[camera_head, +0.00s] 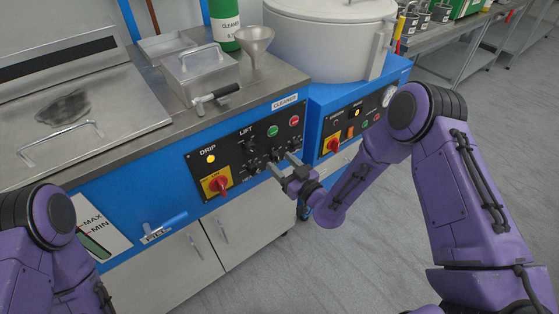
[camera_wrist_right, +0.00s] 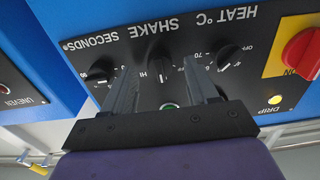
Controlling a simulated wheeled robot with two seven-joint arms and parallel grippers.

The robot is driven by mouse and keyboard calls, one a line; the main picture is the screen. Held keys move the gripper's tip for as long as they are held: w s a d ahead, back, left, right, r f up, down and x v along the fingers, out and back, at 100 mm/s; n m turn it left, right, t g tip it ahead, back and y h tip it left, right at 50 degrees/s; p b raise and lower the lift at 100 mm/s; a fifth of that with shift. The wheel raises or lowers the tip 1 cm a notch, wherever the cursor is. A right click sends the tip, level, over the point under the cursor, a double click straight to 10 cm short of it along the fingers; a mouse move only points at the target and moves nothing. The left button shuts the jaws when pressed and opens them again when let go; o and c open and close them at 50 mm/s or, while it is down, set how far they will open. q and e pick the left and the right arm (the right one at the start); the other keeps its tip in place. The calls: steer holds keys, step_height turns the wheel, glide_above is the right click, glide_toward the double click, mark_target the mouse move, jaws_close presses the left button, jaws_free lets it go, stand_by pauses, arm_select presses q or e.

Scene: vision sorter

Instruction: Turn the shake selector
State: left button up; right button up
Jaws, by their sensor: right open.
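The shake selector (camera_wrist_right: 161,69) is a small black knob under the printed word SHAKE, upside down in the right wrist view. It lies between a knob under SECONDS (camera_wrist_right: 101,75) and a knob under HEAT °C (camera_wrist_right: 226,58). My right gripper (camera_wrist_right: 160,76) is open, its two fingers pointing at the panel on either side of the shake selector. I cannot tell whether they touch it. In the head view my right gripper (camera_head: 280,161) is at the lower right of the black control panel (camera_head: 230,157). My left gripper is out of view.
A red rotary switch on a yellow plate (camera_head: 216,184) and a lit DRIP lamp (camera_head: 211,159) are on the same panel. Green (camera_head: 272,131) and red (camera_head: 294,120) buttons sit above my right gripper. A blue-handled valve (camera_head: 166,226) sticks out lower left.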

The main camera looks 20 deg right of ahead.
steer(key=shift+x, duration=0.8)
steer(key=c, duration=1)
steer(key=shift+c, duration=0.2)
steer(key=m+b, duration=0.1)
steer(key=m, duration=0.4)
steer(key=shift+f+m, duration=0.1)
steer(key=shift+m, duration=0.3)
steer(key=m+b, duration=0.1)
steer(key=m, duration=0.5)
steer(key=shift+s, duration=0.1)
steer(key=o, duration=1)
